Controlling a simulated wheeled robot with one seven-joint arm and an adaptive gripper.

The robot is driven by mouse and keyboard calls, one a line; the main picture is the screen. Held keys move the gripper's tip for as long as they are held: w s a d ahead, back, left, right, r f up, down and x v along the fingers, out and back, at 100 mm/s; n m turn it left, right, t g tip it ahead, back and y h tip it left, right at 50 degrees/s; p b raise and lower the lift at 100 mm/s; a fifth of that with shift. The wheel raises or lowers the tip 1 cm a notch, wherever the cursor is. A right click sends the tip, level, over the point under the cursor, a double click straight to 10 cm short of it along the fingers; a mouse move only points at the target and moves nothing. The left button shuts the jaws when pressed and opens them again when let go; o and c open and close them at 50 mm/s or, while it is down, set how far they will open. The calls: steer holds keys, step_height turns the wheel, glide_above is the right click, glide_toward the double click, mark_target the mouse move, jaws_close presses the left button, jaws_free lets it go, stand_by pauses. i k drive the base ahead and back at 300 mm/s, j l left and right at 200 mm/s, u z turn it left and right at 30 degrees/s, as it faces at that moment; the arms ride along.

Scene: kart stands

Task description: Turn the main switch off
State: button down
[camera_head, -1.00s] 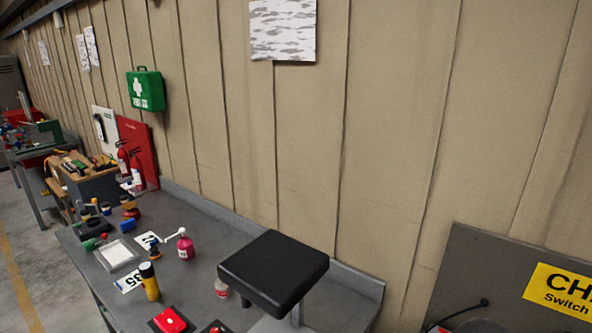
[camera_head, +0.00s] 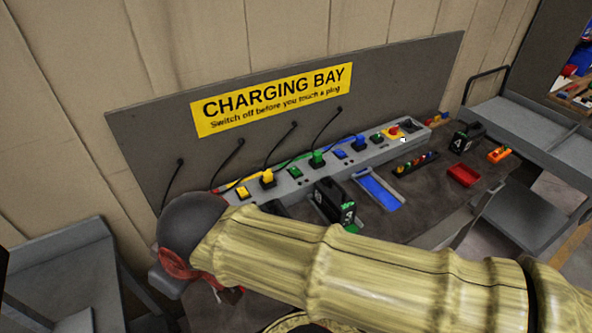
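The long grey power strip (camera_head: 295,193) stands on the bench below the Charging Bay sign. At its right end is a red knob on a yellow base (camera_head: 392,131), which looks like the main switch. A small black part (camera_head: 408,125) sits just right of it. The setting of the switch is too small to read. My large bronze-coloured arm crosses the lower part of the view in front of the bench.
The yellow sign (camera_head: 270,98) is on a grey backboard with several black cables. Coloured plugs sit in the strip. Grey tables stand left (camera_head: 62,245) and right (camera_head: 540,130).

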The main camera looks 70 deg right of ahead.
mark_target(393, 131)
steer(key=z, duration=2.2)
steer(key=i+l, duration=0.15)
steer(key=l, duration=0.2)
steer(key=i+l+u, duration=0.1)
steer(key=l, duration=0.25)
steer(key=i+l, duration=0.2)
steer(key=l, duration=0.2)
steer(key=i+l, duration=0.1)
steer(key=l, duration=0.25)
steer(key=i+l+u, duration=0.1)
steer(key=l, duration=0.3)
steer(key=i+l, duration=0.15)
steer(key=l, duration=0.2)
steer(key=i+l+u, duration=0.1)
steer(key=l, duration=0.3)
